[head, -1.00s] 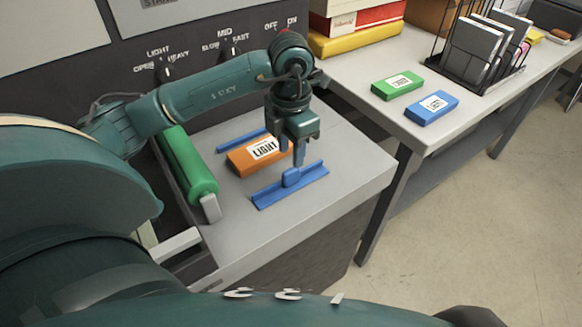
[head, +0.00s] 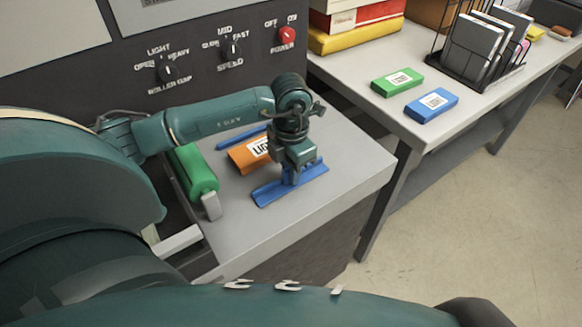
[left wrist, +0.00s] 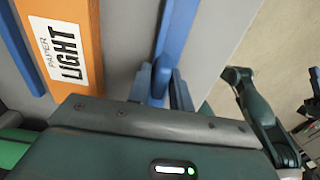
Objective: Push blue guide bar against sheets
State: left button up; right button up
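The blue guide bar (head: 313,174) lies on the grey feed table, with an upright tab at its middle. The orange pack labelled LIGHT (head: 240,158) lies to its left, and a strip of bare table separates the two. The left wrist view shows the same gap between the orange pack (left wrist: 93,20) and the guide bar (left wrist: 178,35). My left gripper (head: 291,178) is low over the middle of the bar, its fingers on either side of the tab (left wrist: 160,82). Whether they grip it is unclear.
A second blue bar (head: 238,138) lies along the pack's far side. A green roller (head: 193,172) is at the table's left. A dark control panel with knobs (head: 168,72) stands behind. A side table holds green (head: 397,82) and blue (head: 432,105) packs and a wire rack.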

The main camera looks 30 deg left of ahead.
pick_arm(q)
grip_shut()
pick_arm(e)
jog(key=shift+s+f, duration=0.1)
jog(key=shift+s, duration=0.15)
jog(key=shift+s+d+f, duration=0.1)
pick_arm(q)
jog(key=a, duration=0.1)
jog(key=w+a+b, duration=0.1)
jog(key=a, duration=0.1)
jog(key=w+a+b, duration=0.1)
jog(key=shift+a, duration=0.2)
pick_arm(e)
jog(key=shift+w+a, duration=0.3)
jog(key=shift+a, duration=0.3)
pick_arm(q)
jog(key=shift+o, duration=1.1)
grip_release()
jog(key=shift+o, duration=0.9)
pick_arm(e)
jog(key=shift+w+d, duration=0.15)
jog(key=shift+d, duration=0.05)
